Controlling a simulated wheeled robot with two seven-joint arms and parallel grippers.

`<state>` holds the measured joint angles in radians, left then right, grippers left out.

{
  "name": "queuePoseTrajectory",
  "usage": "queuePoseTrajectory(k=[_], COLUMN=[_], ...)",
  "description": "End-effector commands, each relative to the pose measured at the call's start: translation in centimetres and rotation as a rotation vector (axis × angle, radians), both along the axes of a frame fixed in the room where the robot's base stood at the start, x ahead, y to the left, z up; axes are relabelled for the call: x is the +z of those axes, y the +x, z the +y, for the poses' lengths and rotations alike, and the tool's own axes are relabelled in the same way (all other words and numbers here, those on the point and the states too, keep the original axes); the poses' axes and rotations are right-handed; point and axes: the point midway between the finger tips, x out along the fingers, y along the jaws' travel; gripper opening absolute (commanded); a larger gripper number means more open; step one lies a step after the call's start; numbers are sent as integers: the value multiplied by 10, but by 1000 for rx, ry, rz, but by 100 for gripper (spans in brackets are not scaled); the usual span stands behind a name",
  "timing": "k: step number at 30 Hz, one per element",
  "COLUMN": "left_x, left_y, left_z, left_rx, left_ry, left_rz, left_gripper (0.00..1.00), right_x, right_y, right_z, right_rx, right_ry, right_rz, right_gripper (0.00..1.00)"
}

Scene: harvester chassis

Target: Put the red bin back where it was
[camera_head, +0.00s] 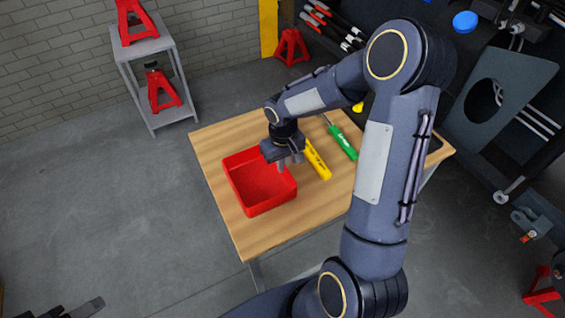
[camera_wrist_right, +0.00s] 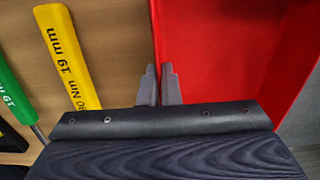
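The red bin (camera_head: 258,199) is an open, empty square tray over the left part of the wooden table (camera_head: 215,143). I cannot tell whether it rests on the top or hangs just above it. My right gripper (camera_head: 282,168) points down at the bin's far right wall. In the right wrist view its two fingertips (camera_wrist_right: 159,85) are close together, one on each side of the wall of the bin (camera_wrist_right: 215,50), pinching it. My left gripper (camera_head: 75,308) shows only partly as a dark shape at the bottom left corner, away from the table.
A yellow wrench-like tool (camera_head: 317,160) and a green-handled tool (camera_head: 343,142) lie right of the bin. A grey shelf (camera_head: 145,48) with red jack stands is at the back left. Dark machinery (camera_head: 505,85) fills the right. Floor left of the table is clear.

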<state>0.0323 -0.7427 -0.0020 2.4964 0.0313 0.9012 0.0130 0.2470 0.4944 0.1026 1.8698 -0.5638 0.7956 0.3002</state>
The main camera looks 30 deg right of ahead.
Motion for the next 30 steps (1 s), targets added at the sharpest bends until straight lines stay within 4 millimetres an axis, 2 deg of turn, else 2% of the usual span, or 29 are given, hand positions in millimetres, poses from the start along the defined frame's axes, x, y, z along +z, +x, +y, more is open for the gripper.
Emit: queuePoseTrajectory(k=[7,12,13,21,26,30], left_x=[-4,-3,-3,-2,1,2], left_y=[0,0,0,0,0,0], left_z=[0,0,0,0,0,0], left_rx=[0,0,0,0,0,0], left_ry=[0,0,0,0,0,0], left_rz=[0,0,0,0,0,0], left_gripper=[52,52,52,52,52,52], right_x=[-3,-2,-2,-1,13,41], right_y=[1,0,0,0,1,1], right_z=[0,0,0,0,0,0], right_rx=[0,0,0,0,-2,-2], right_ry=[1,0,0,0,0,0], right_rz=[-2,-1,-1,-1,-6,-8], right_gripper=[0,23,25,25,25,25])
